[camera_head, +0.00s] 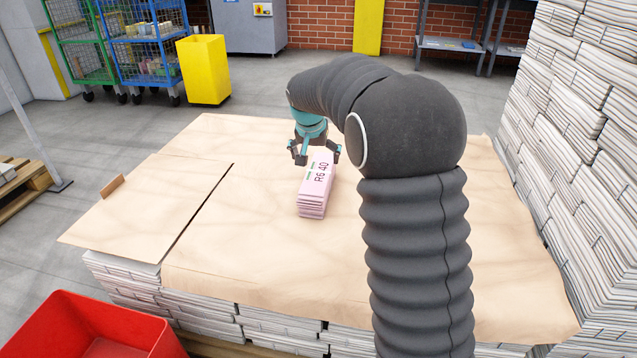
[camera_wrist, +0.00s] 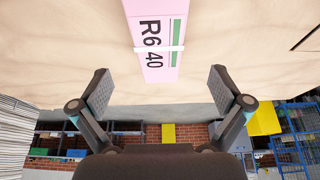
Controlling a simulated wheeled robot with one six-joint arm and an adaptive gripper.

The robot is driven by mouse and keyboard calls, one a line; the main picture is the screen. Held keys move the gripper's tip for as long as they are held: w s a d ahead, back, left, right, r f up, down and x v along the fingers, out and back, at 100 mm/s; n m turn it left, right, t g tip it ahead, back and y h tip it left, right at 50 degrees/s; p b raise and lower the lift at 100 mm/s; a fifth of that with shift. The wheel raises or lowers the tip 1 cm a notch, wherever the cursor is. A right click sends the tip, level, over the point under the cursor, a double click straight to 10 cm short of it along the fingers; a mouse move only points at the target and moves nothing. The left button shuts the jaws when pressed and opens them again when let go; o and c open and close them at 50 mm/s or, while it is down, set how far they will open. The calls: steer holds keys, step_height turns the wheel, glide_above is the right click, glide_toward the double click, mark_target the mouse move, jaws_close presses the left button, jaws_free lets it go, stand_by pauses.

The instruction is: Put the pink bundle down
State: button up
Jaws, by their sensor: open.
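The pink bundle (camera_head: 314,193) rests on the brown paper sheet (camera_head: 260,240) that covers a stack of newspapers. It is a stack of pink papers with "R6 40" on its top. My gripper (camera_head: 315,157) is open at the bundle's far end, in the head view. In the wrist view the bundle (camera_wrist: 158,50) lies beyond my open fingers (camera_wrist: 160,88), with a white strap across it and a green stripe. The fingers do not appear to touch it. My arm hides part of the sheet to the right.
A tall newspaper stack (camera_head: 585,150) stands at the right. A red crate (camera_head: 90,325) is at the lower left. A yellow bin (camera_head: 204,70) and blue cage trolley (camera_head: 145,45) stand behind. The sheet left of the bundle is mostly clear.

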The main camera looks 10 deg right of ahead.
mark_target(319, 172)
steer(key=x, duration=1.1)
steer(key=shift+w+d+r, duration=0.1)
steer(key=shift+w, duration=0.05)
steer(key=c, duration=1.6)
steer(key=shift+r, duration=0.1)
steer(key=c, duration=0.3)
